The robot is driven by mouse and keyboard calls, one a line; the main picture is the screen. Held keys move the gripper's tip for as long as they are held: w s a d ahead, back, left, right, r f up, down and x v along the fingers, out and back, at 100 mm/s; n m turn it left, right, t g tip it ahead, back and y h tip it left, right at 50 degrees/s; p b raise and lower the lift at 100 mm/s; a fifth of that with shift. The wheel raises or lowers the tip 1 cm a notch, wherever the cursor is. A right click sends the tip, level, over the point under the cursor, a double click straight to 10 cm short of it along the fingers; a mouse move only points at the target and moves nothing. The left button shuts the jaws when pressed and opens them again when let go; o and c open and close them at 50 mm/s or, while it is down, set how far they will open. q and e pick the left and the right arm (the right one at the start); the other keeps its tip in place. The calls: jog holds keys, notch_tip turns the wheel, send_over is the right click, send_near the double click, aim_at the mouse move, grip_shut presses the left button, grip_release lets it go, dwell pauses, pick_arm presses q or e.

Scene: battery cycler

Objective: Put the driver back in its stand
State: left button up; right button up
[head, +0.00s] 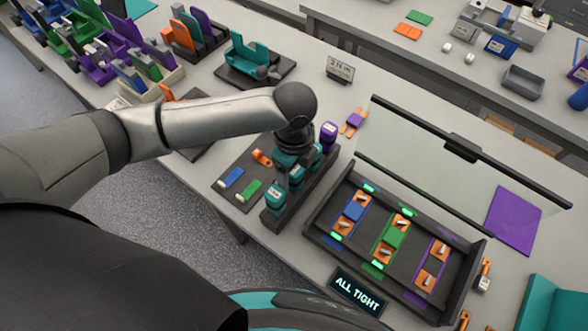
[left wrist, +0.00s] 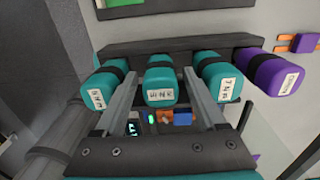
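The driver stand is a long dark rack (head: 312,194) in the middle of the table, partly hidden by my left arm. Several drivers stand in a row at it: teal ones, such as the nearest (head: 275,197), and a purple one (head: 328,130) at the far end. In the left wrist view, the middle teal driver (left wrist: 160,85), with a white label, is between the two fingers of my left gripper (left wrist: 160,85). Gaps show on both sides of it, so the gripper looks open. The dark rack (left wrist: 180,43) runs behind the drivers. My right gripper is not in view.
A display (head: 357,293) reads ALL TIGHT. A dark mat (head: 232,201) with blue and green pieces lies left.

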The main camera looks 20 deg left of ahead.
pick_arm(q)
notch_tip(320, 180, up, 12)
jog(key=shift+r+p, duration=0.15)
jog(key=shift+p, duration=0.2)
dwell(0.4)
dwell(0.4)
